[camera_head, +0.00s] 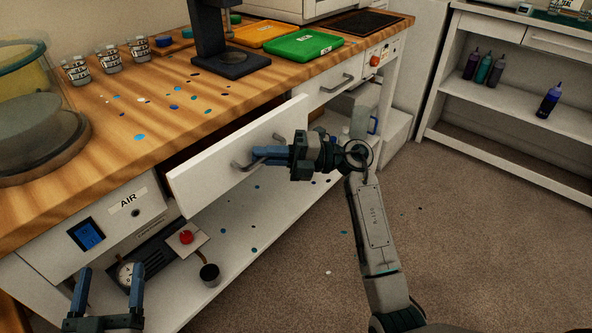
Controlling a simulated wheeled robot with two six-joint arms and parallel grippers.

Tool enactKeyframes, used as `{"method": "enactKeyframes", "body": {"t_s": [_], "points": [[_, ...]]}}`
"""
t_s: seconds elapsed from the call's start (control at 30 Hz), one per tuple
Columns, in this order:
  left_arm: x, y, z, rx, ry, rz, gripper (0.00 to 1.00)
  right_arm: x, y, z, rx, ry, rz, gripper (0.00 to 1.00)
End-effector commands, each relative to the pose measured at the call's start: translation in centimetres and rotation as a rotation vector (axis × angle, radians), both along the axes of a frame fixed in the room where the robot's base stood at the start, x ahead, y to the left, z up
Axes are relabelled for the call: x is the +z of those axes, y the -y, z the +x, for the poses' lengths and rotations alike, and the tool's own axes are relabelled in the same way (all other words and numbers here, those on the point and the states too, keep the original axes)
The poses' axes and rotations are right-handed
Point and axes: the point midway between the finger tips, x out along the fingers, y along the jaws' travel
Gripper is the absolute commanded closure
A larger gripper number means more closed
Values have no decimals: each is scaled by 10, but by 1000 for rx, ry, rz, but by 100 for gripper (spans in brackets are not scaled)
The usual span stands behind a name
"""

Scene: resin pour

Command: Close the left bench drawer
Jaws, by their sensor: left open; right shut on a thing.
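The left bench drawer (215,168) stands pulled out from under the wooden bench top, its white front tilted in the picture and a dark gap behind it. Its bar handle (240,166) is on the front face. My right gripper (262,156) reaches in from the right and is shut on this handle. The drawer's inside is mostly hidden by its front and the bench top. My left gripper (108,289) is open and empty at the bottom left, in front of the AIR panel and apart from the drawer.
The wooden bench (150,150) carries jars, a black stand (235,62), a green tray (303,46) and an orange tray (259,34). Another drawer (340,80) at right looks shut. A lower shelf (240,222) lies below.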

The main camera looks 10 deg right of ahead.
Motion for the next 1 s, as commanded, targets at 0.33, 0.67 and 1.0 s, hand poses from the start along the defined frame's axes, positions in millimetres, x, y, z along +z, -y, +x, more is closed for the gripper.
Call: {"method": "enactKeyframes", "body": {"t_s": [0.33, 0.67, 1.0], "points": [[1, 0, 0, 1, 7, -1, 25, 0, -33, 44, -2, 1, 0, 100], [2, 0, 0, 2, 13, -1, 25, 1, -37, 50, -6, 1, 2, 100], [2, 0, 0, 2, 13, -1, 25, 0, -37, 49, -6, 0, 1, 68]]}}
